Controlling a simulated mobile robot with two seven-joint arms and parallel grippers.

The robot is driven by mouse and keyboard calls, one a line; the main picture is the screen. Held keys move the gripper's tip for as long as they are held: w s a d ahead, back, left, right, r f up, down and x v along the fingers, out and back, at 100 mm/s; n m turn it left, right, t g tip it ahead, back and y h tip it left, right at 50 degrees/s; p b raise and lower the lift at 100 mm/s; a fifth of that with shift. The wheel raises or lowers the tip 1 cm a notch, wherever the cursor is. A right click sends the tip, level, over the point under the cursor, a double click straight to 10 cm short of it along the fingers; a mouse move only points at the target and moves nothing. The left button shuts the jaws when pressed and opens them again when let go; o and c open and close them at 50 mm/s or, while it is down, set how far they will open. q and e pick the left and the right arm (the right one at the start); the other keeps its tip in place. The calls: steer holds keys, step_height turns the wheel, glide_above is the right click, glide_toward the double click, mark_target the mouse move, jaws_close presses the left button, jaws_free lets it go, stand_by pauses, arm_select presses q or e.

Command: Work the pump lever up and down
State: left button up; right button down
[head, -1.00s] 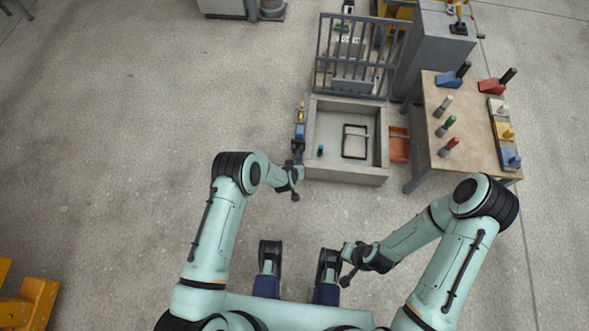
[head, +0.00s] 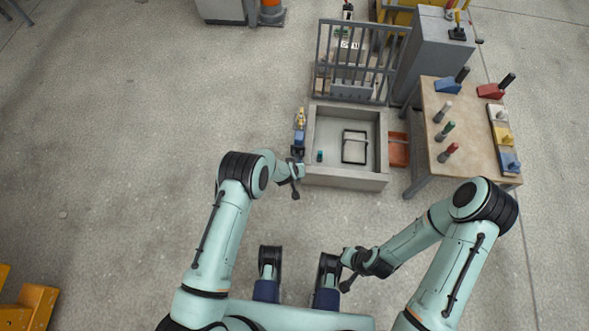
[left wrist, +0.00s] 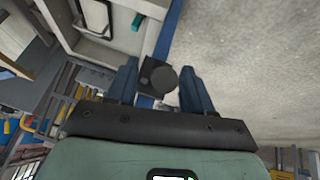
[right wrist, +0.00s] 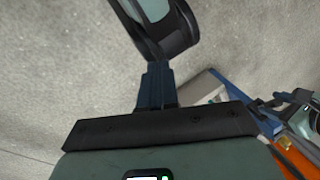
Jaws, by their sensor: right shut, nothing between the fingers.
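The pump (head: 299,125), blue with a yellow top, stands against the left wall of the grey mould tray (head: 343,180). My left gripper (head: 297,163) is at the pump's near end, by the tray's near left corner. In the left wrist view, a dark block with a round knob, apparently the pump lever's end (left wrist: 160,77), shows between the two spread fingers of the left gripper (left wrist: 160,72). I cannot tell whether the fingers touch it. My right gripper (head: 347,281) is low in front of my base, far from the pump; its fingers (right wrist: 155,85) are together and empty.
A wooden table (head: 470,150) with coloured handled tools stands right of the tray. An orange bin (head: 398,150) lies between them. A barred grey gate (head: 355,60) and a grey cabinet (head: 433,60) stand behind.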

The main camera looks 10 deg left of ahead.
arm_select(q)
steer(key=shift+s, duration=0.1)
steer(key=p+v, duration=0.3)
steer(key=v, duration=1)
steer(key=shift+p, duration=0.3)
arm_select(e)
steer(key=s+a+r+g, duration=0.1)
steer(key=s+r, duration=0.3)
steer(key=shift+s+a+y, duration=0.15)
steer(key=shift+a+y, duration=0.15)
steer(key=shift+a, duration=0.1)
arm_select(q)
steer(key=shift+s+r, duration=0.1)
steer(key=s+a+f+n+g, duration=0.1)
steer(key=s+a+f+g, duration=0.15)
steer(key=s, duration=0.45)
steer(key=s+a+f+g, duration=0.1)
steer(key=s+a+f, duration=0.15)
steer(key=s, duration=0.45)
steer(key=s+r+n+g+h, duration=0.2)
steer(key=s+g, duration=0.1)
steer(key=s, duration=1.3)
step_height(320, 180, up, 12)
steer(key=p, duration=1.2)
steer(key=shift+w+r+m+p, duration=0.2)
steer(key=shift+w+m+p, duration=0.15)
steer(key=shift+w, duration=0.15)
arm_select(e)
step_height(320, 180, up, 12)
steer(key=w+g, duration=0.1)
